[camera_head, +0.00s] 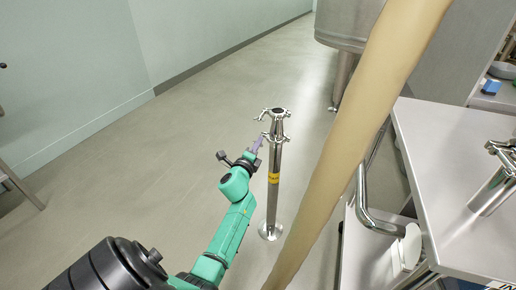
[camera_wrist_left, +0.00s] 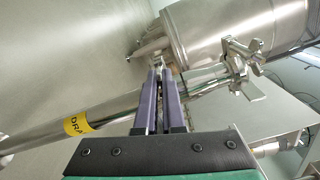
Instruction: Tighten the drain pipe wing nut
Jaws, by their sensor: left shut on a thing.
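The drain pipe (camera_head: 273,185) is an upright steel pipe with a yellow label and a round foot on the floor. Clamps sit near its top, with a wing nut (camera_head: 265,137) sticking out to the left. My left gripper (camera_head: 258,144) reaches it from the lower left. In the left wrist view, the purple fingers of my left gripper (camera_wrist_left: 160,68) are shut on the small wing nut (camera_wrist_left: 160,62) beside the pipe, mostly hidden between the tips. Another clamp with a wing nut (camera_wrist_left: 246,88) shows to the right, apart from the fingers. My right gripper is not in view.
A thick beige tube (camera_head: 350,140) crosses the head view in front of the scene. A steel vat (camera_head: 345,22) stands behind. A grey table (camera_head: 440,150) with a steel pipe fitting (camera_head: 493,190) is at right. The floor to the left is clear.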

